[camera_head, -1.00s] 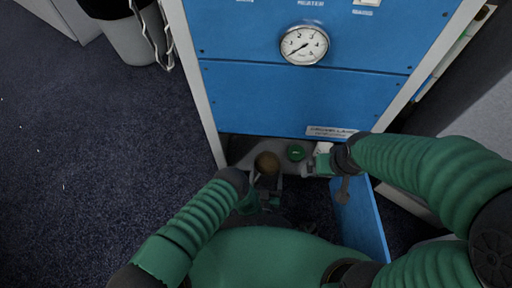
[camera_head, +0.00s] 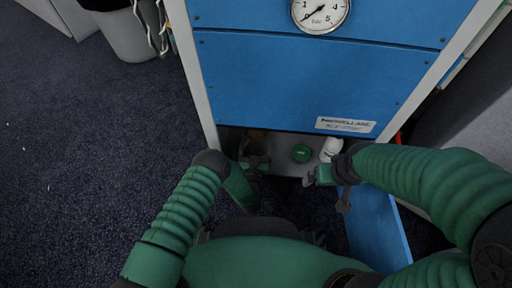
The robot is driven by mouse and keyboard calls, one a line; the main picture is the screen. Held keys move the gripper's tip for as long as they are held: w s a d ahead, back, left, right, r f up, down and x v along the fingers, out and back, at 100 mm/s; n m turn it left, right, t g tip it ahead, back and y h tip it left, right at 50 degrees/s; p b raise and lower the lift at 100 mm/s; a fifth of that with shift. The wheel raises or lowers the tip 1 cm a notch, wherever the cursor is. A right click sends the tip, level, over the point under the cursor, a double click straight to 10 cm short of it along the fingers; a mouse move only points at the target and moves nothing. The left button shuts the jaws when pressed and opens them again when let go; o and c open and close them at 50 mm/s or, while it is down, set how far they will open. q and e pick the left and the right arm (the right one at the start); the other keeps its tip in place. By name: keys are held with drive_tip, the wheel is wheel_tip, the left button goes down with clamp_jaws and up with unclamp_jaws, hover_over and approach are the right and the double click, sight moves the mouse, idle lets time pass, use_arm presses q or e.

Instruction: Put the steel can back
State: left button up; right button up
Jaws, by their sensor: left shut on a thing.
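A round brown-topped thing (camera_head: 257,134), which I take to be the steel can, is in the shaded low compartment of the blue cabinet (camera_head: 300,85), at its left side. Only a small dark part of it shows below the cabinet's front panel. My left gripper (camera_head: 254,161) is at the compartment's opening, shut on this can. Its fingertips are partly in shadow. My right gripper (camera_head: 312,179) is at the right front of the compartment, close to the open blue door (camera_head: 375,232). Its finger gap is not clear.
A green-topped container (camera_head: 301,153) and a white bottle (camera_head: 330,149) stand in the compartment, right of the can. A pressure gauge (camera_head: 320,13) is on the cabinet front. A grey bin (camera_head: 128,38) stands at upper left. The dark carpet at left is mostly clear.

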use_arm(q)
drive_tip(key=shift+f, duration=0.7)
drive_tip(key=shift+r, duration=0.25)
drive_tip(key=o, duration=1.9)
drive_tip(key=shift+f, duration=0.1)
use_arm(e)
drive_tip(key=shift+f, duration=0.6)
use_arm(q)
drive_tip(key=shift+s+p, duration=0.35)
drive_tip(key=shift+p, duration=0.1)
drive_tip(key=s+p, duration=0.1)
drive_tip(key=s, duration=0.2)
drive_tip(key=s+p, duration=0.2)
drive_tip(key=s, duration=0.2)
drive_tip(key=s+a+p, duration=0.1)
drive_tip(key=s+p, duration=0.1)
drive_tip(key=s, duration=0.2)
drive_tip(key=shift+s, duration=0.15)
use_arm(e)
drive_tip(key=w+v, duration=0.1)
drive_tip(key=v, duration=0.5)
drive_tip(key=shift+w, duration=0.15)
drive_tip(key=shift+r, duration=0.15)
